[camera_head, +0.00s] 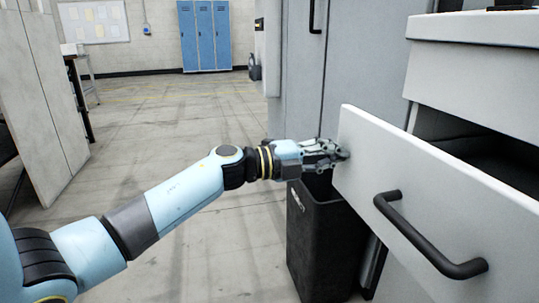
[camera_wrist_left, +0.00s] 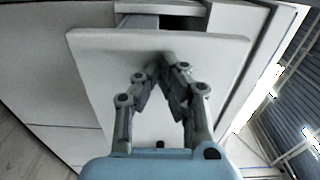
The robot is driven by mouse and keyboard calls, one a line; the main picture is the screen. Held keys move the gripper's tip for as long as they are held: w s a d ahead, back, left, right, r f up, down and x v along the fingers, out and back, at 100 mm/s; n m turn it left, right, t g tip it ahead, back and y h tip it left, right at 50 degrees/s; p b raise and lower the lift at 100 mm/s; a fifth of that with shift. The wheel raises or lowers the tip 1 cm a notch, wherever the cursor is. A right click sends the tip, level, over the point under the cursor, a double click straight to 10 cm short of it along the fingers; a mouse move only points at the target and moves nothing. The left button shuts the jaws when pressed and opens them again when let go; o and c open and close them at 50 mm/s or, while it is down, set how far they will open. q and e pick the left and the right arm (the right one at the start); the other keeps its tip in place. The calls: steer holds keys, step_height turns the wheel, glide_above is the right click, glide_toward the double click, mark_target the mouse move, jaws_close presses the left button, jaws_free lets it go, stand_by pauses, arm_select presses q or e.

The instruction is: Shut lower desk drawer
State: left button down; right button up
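The lower desk drawer stands pulled out in the head view. Its pale grey front (camera_head: 440,185) has a black bar handle (camera_head: 430,240), and the dark gap behind it shows the open interior. My left gripper (camera_head: 341,156) is at the far left end of this front, near its upper edge. The left wrist view shows the drawer front (camera_wrist_left: 90,75) filling the space past the fingers (camera_wrist_left: 160,66). The fingertips come together close to its face, with nothing held between them. Whether they touch the panel is hard to tell. My right gripper is out of view.
A dark bin (camera_head: 325,240) stands on the floor below my left gripper. Grey cabinets (camera_head: 370,75) rise behind it. The desk's upper part (camera_head: 475,85) overhangs the open drawer. Blue lockers (camera_head: 204,36) stand far back, and the floor between is clear.

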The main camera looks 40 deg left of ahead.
arm_select(q)
steer(key=x, duration=1.6)
steer(key=shift+b, duration=0.4)
steer(key=shift+w+d, duration=0.2)
steer(key=shift+w, duration=0.05)
steer(key=shift+r, duration=0.1)
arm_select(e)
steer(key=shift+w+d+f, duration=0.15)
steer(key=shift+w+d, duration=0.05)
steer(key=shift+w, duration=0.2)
arm_select(q)
steer(key=shift+w+r, duration=0.1)
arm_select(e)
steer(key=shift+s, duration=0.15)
